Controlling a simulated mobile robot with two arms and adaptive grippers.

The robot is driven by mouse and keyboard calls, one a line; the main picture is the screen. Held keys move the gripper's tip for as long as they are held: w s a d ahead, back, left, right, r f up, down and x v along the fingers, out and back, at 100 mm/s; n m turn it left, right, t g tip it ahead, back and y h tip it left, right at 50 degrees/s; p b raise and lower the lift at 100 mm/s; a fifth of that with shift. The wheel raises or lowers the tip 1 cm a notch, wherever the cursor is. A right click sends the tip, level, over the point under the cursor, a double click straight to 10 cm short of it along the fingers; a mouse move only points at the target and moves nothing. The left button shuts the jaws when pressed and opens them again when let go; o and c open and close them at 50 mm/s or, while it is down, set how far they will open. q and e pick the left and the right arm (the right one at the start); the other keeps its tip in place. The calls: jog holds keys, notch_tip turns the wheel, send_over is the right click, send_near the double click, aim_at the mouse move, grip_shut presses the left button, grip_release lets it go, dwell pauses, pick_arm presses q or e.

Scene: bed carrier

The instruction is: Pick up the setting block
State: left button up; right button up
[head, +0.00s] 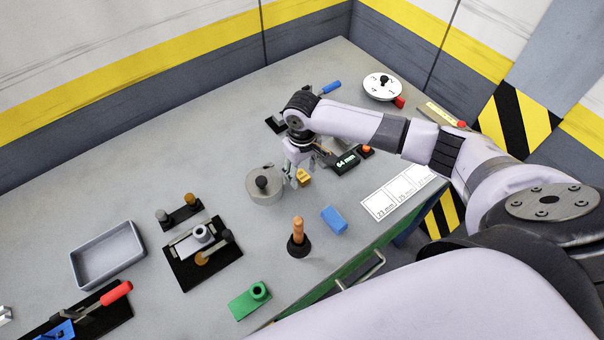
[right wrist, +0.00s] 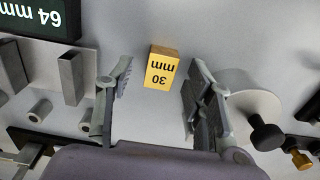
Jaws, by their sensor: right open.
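The setting block is a small yellow block marked "30 mm" (right wrist: 161,68). It sits on the grey table and also shows in the head view (head: 304,178), partly beside my fingers. My right gripper (head: 295,174) is over the table at the block. In the right wrist view my right gripper (right wrist: 160,82) is open, with the block lying between and just beyond the fingertips, not gripped. A gap shows on both sides of the block. My left gripper is not in view.
A round grey piece with a black knob (head: 263,186) stands close left of the block. A display reading "64 mm" (head: 344,162) stands to its right. A blue block (head: 334,220) and an orange-handled tool (head: 298,240) are nearer the front edge. A grey tray (head: 107,254) is at left.

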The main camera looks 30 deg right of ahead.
jog(key=shift+f, duration=0.35)
jog(key=shift+c, duration=0.3)
grip_shut()
